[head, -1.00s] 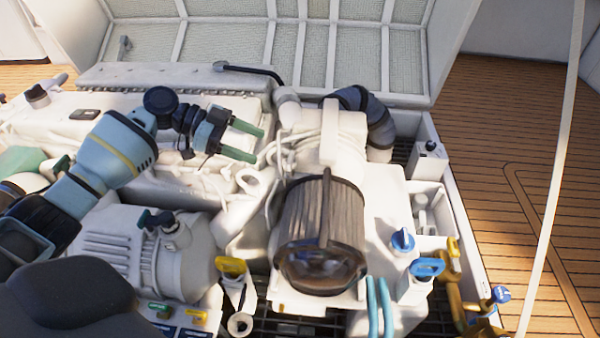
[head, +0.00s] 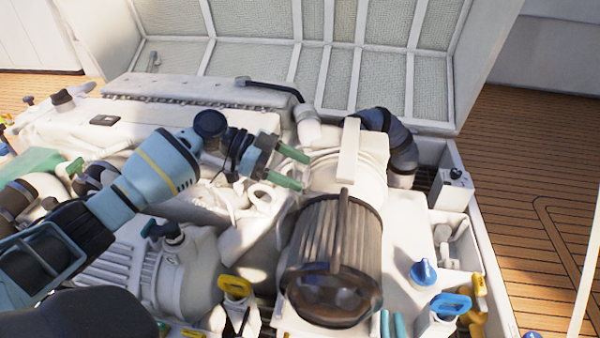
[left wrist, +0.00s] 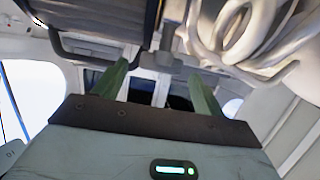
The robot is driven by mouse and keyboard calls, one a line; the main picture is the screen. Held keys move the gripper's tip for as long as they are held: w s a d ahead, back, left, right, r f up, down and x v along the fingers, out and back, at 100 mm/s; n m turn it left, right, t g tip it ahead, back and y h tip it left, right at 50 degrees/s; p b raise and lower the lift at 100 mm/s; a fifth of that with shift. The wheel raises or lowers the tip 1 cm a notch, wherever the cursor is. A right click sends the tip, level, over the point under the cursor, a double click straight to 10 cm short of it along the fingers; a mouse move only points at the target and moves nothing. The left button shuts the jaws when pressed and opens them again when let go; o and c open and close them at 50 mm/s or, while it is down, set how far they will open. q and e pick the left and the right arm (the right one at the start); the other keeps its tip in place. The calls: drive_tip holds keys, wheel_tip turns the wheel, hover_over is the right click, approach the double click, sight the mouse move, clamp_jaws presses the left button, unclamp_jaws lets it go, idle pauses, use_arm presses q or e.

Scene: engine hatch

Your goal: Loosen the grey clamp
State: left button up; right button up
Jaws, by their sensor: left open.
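My left gripper (head: 303,172) is open and empty, with green fingers pointing right. It is just left of the white coiled housing and upright white bar (head: 349,150) behind the ribbed grey-brown canister (head: 335,245). I cannot pick out the grey clamp with certainty. In the left wrist view the gripper (left wrist: 159,72) has its fingers apart, with nothing held between them. A small grey fitting (left wrist: 178,62) shows beyond the fingers; I cannot tell whether it is the clamp. My right gripper is out of view.
White coiled pipes (left wrist: 250,35) hang close to the fingers in the left wrist view. A dark hose (head: 390,140) curves behind the housing. A white pump (head: 185,265) stands below my left arm. Blue knobs (head: 423,272) and yellow handles (head: 236,287) are at the front. The raised hatch (head: 385,65) closes off the back.

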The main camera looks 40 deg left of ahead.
use_arm(q)
drive_tip(key=shift+w+d+f, duration=0.2)
drive_tip(key=shift+w+d, duration=0.05)
drive_tip(key=shift+d, duration=0.2)
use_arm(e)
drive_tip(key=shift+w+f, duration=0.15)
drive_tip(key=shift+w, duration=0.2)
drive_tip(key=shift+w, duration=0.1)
